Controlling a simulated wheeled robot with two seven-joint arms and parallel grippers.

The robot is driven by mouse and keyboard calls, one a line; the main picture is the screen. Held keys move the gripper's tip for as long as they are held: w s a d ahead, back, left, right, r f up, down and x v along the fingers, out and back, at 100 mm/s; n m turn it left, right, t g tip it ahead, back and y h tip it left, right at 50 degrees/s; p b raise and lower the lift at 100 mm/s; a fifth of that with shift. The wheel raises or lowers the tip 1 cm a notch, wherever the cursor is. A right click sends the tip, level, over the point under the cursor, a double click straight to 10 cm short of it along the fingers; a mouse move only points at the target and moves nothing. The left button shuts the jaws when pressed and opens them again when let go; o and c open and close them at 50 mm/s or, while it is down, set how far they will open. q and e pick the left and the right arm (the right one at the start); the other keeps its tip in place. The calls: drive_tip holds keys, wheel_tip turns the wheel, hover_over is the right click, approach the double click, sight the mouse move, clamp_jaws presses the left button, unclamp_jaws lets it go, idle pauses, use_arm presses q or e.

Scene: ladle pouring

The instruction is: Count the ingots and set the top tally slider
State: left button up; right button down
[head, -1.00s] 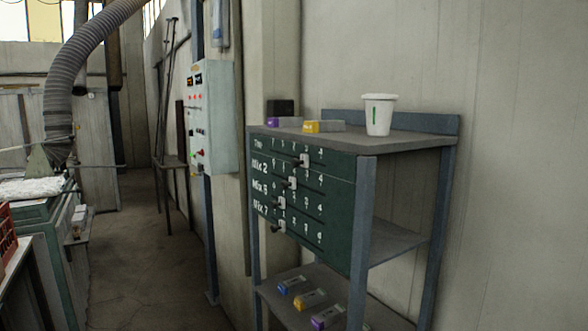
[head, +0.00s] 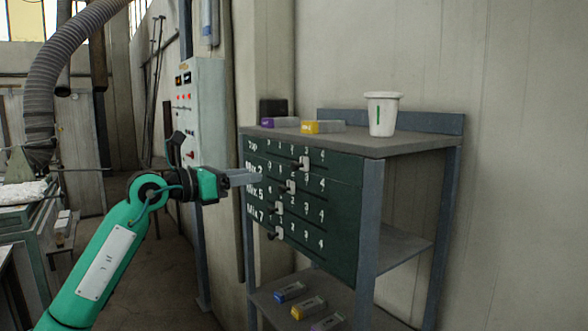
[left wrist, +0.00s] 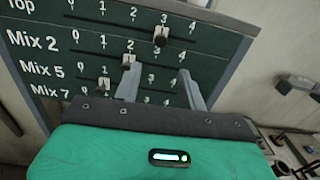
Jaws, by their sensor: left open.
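The dark green tally board (head: 340,222) on the rack's front has rows Top, Mix 2, Mix 5 and Mix 7. The top slider (head: 304,163) sits at 3; it also shows in the left wrist view (left wrist: 161,36). The Mix 2 slider (left wrist: 128,61) is at 2, the Mix 5 slider (left wrist: 103,84) at 1. A purple-ended ingot (head: 285,122) and a yellow-ended ingot (head: 328,127) lie on the rack's top. My left gripper (head: 256,177) is open and empty before the board, below the top slider.
Blue (head: 290,291), yellow (head: 308,308) and purple (head: 328,323) marked ingots lie on the lower shelf. A control box (head: 205,110) hangs on the wall behind my left arm.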

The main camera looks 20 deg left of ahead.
sight(292, 166)
use_arm(q)
drive_tip(key=p+x, duration=0.2)
drive_tip(key=x, duration=0.2)
drive_tip(key=p+x, duration=0.2)
drive_tip(key=x, duration=0.2)
drive_tip(key=r+p+x, duration=0.1)
drive_tip(key=p+x, duration=0.2)
drive_tip(key=x, duration=0.1)
drive_tip(key=shift+w+d, duration=0.1)
drive_tip(key=shift+w, duration=0.05)
drive_tip(key=shift+w+d+f, duration=0.15)
drive_tip(key=shift+w+d, duration=0.2)
drive_tip(key=shift+w, duration=0.1)
use_arm(e)
wheel_tip(292, 166, up, 7)
drive_tip(key=shift+a, duration=0.15)
drive_tip(key=shift+w+r, duration=0.1)
use_arm(q)
clamp_jaws()
use_arm(e)
drive_tip(key=shift+a, duration=0.3)
